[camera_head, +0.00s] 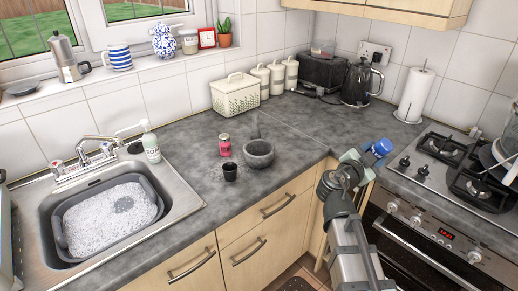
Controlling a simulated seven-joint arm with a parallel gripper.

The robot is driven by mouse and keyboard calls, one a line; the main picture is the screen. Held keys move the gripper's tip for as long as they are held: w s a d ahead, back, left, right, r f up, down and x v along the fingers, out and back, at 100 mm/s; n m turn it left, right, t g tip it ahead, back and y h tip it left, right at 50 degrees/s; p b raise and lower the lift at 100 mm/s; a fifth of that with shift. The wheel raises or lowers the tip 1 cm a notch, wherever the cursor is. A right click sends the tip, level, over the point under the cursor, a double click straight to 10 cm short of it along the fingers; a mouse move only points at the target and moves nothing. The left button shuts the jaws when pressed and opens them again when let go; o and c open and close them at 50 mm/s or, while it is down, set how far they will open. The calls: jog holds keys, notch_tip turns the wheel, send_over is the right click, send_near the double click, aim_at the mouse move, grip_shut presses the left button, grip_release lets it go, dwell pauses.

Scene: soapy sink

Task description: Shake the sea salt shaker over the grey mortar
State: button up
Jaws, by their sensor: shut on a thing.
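The grey mortar (258,160) stands upright on the dark worktop, left of the inner corner of the counter edge. A grey pestle-like shape seems to rise from it. My gripper (366,154) is to the right of the mortar, near the counter edge by the hob and apart from the mortar. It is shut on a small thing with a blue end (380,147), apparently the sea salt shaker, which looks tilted. Its label cannot be read, and my gripper hides part of it.
A pink tin (225,145) and a small dark cup (230,172) stand just left of the mortar. A cream bread bin (235,98), canisters (276,78) and a kettle (361,82) line the back. The sink (110,215) is left, the hob (440,165) right.

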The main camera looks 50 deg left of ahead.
jog(key=s+a, duration=0.5)
jog(key=a, duration=0.7)
jog(key=s+a, duration=0.5)
jog(key=a, duration=0.7)
jog(key=shift+a, duration=0.15)
dwell(5.6)
